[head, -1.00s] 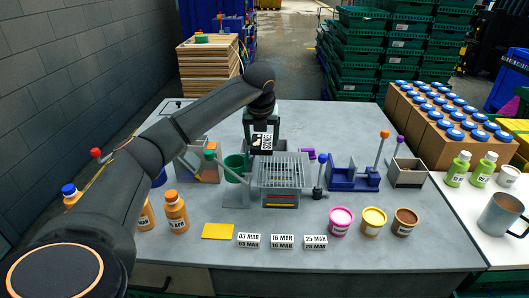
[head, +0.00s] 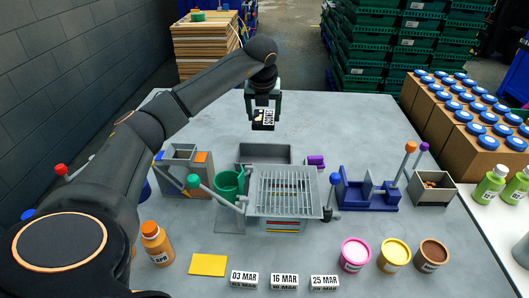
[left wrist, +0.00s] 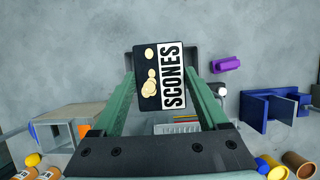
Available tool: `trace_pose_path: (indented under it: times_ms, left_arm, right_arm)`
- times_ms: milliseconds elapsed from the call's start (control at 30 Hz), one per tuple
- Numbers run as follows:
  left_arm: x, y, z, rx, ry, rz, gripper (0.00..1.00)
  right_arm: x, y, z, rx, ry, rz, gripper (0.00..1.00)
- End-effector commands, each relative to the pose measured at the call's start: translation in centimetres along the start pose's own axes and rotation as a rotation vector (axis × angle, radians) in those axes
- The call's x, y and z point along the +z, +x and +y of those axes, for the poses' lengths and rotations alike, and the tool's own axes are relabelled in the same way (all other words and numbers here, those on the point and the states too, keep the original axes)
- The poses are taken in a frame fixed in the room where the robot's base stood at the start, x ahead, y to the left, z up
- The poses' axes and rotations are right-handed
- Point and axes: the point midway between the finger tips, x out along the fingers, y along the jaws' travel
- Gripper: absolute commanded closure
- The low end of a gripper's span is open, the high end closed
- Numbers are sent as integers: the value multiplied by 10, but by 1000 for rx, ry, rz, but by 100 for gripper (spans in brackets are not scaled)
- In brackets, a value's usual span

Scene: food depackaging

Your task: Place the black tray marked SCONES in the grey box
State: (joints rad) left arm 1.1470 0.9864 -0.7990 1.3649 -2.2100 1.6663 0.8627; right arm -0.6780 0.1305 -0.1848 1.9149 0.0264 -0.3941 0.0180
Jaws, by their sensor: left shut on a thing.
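The black tray marked SCONES (head: 263,119) hangs above the table, held in my left gripper (head: 263,103). In the left wrist view the tray (left wrist: 150,75) shows its white SCONES label and pale round pictures between the two green fingers. The grey box (head: 265,153) is an open, dark grey container on the table behind the wire rack. In the head view the tray appears above and beyond the box, apart from it. In the left wrist view the box (left wrist: 192,58) is mostly hidden behind the tray. My right gripper is not in view.
A wire rack (head: 285,187) stands in front of the grey box, with a green cup (head: 228,184) at its left. A purple item (head: 316,162) lies right of the box, and a blue fixture (head: 368,196) stands further right. The table behind the box is clear.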

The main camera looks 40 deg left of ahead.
Motion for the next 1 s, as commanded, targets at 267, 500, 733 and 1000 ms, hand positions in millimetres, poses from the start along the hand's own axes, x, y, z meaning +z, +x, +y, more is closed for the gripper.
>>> trace_pose_path:
  times_ms: [267, 500, 733, 1000]
  left_arm:
    - [-20, 47, 0, 1, 1, 0, 82]
    - [-29, 70, 0, 0, 0, -1, 82]
    - [-43, 103, 0, 1, 0, 1, 82]
    - [-53, 128, 0, -1, 0, -1, 82]
  right_arm:
    - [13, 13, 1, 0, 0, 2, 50]
    - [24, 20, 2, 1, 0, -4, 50]
    - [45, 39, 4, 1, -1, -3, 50]
    - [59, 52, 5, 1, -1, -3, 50]
